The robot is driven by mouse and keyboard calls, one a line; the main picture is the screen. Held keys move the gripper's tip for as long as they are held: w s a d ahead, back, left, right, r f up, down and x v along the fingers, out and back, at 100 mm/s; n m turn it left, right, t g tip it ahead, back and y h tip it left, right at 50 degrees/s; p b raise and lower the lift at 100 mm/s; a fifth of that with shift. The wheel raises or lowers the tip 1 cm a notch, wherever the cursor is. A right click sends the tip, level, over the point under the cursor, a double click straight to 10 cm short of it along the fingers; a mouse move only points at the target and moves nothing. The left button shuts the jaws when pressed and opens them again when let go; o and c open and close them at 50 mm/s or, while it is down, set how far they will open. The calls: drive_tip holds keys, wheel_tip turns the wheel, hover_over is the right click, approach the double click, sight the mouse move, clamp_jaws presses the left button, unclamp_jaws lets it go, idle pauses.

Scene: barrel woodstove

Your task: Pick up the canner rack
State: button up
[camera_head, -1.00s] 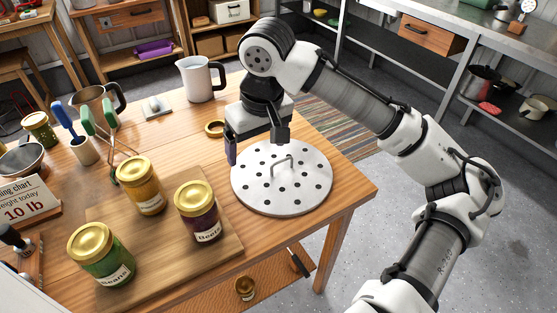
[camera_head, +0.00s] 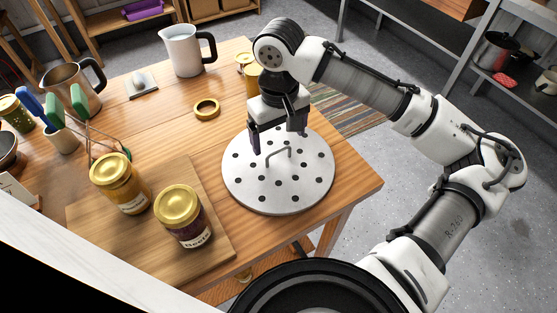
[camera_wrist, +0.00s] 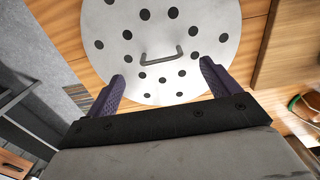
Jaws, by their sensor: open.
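The canner rack (camera_head: 318,167) is a round light-grey metal plate with dark holes and a small raised wire handle (camera_head: 278,151) near its middle. It lies flat on the wooden table near the right corner. My gripper (camera_head: 276,137) is open and empty above the rack's far part, pointing down, with its fingers apart. In the wrist view the rack (camera_wrist: 205,25) fills the upper middle. The handle (camera_wrist: 175,58) shows beyond and between the two purple-dark fingers (camera_wrist: 163,72), apart from both. The exact height of the fingertips above the plate is hard to tell.
A cutting board (camera_head: 215,252) with a yellow jar (camera_head: 120,183) and a dark jar (camera_head: 183,217) lies left of the rack. A gold ring lid (camera_head: 207,108), a white pitcher (camera_head: 185,50) and another yellow jar (camera_head: 250,82) stand behind. The table edge is close on the right.

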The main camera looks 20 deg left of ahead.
sight(278, 152)
drive_tip(key=shift+s+f+p, duration=0.1)
drive_tip(key=shift+f+p, duration=0.3)
drive_tip(key=shift+f, duration=2.55)
drive_tip(key=c, duration=1.1)
drive_tip(key=shift+c, duration=0.2)
